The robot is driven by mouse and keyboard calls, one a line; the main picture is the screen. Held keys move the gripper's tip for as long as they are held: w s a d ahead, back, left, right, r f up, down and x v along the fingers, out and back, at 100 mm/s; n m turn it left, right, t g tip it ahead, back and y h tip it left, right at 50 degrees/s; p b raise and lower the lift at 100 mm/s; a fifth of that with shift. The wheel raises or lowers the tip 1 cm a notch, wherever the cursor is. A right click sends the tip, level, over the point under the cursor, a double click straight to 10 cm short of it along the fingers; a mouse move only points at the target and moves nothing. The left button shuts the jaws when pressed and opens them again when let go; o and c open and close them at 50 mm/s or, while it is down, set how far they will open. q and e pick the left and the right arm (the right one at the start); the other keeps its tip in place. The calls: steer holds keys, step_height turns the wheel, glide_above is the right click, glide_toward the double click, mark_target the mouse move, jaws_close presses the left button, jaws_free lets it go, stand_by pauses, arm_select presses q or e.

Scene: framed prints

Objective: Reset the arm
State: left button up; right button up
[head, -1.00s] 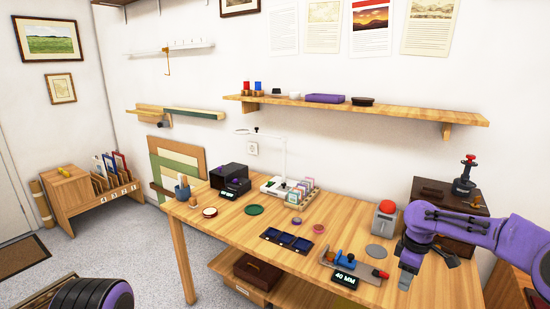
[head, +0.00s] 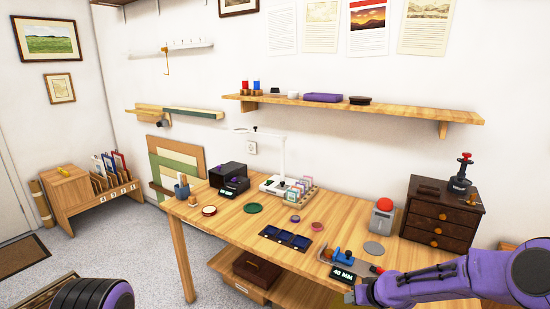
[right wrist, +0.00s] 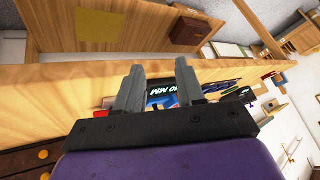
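My right arm, purple, comes in from the right in the head view, low over the front right of the workbench (head: 343,229). Its gripper (head: 366,292) is beside the black "40 MM" display (head: 343,275). In the right wrist view the two grey fingers of the gripper (right wrist: 158,84) stand apart with nothing held between them. The display (right wrist: 166,94) shows beyond the fingers; whether they touch it I cannot tell. My left gripper is not in view; only a purple and black part of my left arm shows at the bottom left.
A blue clamp-like tool (head: 341,257) lies near the gripper. A grey box with a red button (head: 383,218) and a dark drawer cabinet (head: 441,216) stand at the bench's right. Blue trays (head: 286,238) lie mid-bench. A wall shelf (head: 400,110) hangs above.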

steer(key=s+f+m+h, duration=0.2)
steer(key=s+f+m, duration=0.3)
steer(key=s+f, duration=0.55)
steer(key=s+d+f+g+h, duration=0.1)
steer(key=s+d, duration=0.1)
steer(key=s, duration=0.8)
steer(key=s+d+f+m+g+h, duration=0.1)
steer(key=s+d, duration=0.1)
steer(key=s, duration=0.9)
steer(key=s+d+f+g+h, duration=0.1)
steer(key=s+d+h, duration=0.1)
steer(key=s, duration=0.8)
steer(key=shift+s+m, duration=0.35)
steer(key=shift+m, duration=0.05)
